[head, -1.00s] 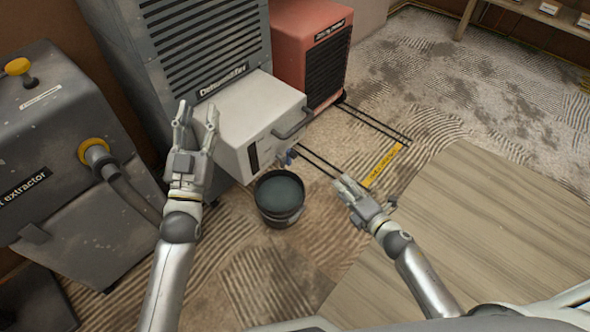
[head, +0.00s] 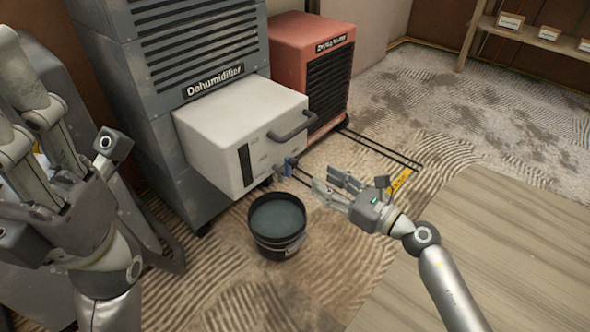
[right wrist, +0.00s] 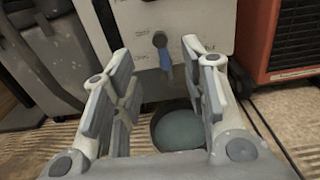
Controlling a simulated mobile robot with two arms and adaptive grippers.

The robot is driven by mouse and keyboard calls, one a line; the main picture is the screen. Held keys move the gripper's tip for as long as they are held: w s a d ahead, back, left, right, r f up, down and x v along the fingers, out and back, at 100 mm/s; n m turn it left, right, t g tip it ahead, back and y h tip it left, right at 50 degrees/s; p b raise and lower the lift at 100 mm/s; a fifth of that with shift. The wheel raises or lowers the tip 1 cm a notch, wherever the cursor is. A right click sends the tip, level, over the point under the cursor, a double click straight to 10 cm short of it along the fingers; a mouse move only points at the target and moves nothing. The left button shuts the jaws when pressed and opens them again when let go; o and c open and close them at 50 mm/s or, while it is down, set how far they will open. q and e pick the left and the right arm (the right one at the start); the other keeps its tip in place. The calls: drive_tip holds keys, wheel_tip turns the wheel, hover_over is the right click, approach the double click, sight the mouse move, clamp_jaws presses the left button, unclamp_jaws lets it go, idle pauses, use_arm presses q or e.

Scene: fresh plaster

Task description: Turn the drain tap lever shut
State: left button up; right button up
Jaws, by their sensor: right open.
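The drain tap with its blue lever (head: 289,164) sits low on the front of the white tank (head: 235,125) of the dehumidifier. In the right wrist view the blue lever (right wrist: 165,60) hangs down below a dark round tap body, between and beyond my fingers. My right gripper (head: 326,181) is open and empty, a short way right of the tap and apart from it. It also shows in the right wrist view (right wrist: 163,78). My left gripper (head: 12,90) is large and close at the left edge, its fingers spread and empty, tips partly cut off.
A black bucket of dark water (head: 280,222) stands on the floor below the tap. A dark handle (head: 295,125) juts from the tank's front. A red unit (head: 312,75) stands to the right. The grooved floor in front is mostly clear.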

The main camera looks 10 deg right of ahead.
sight(296, 164)
drive_tip(key=b+x, duration=0.2)
drive_tip(key=x, duration=0.8)
drive_tip(key=shift+w+a, duration=0.15)
drive_tip(key=shift+c, duration=0.2)
clamp_jaws()
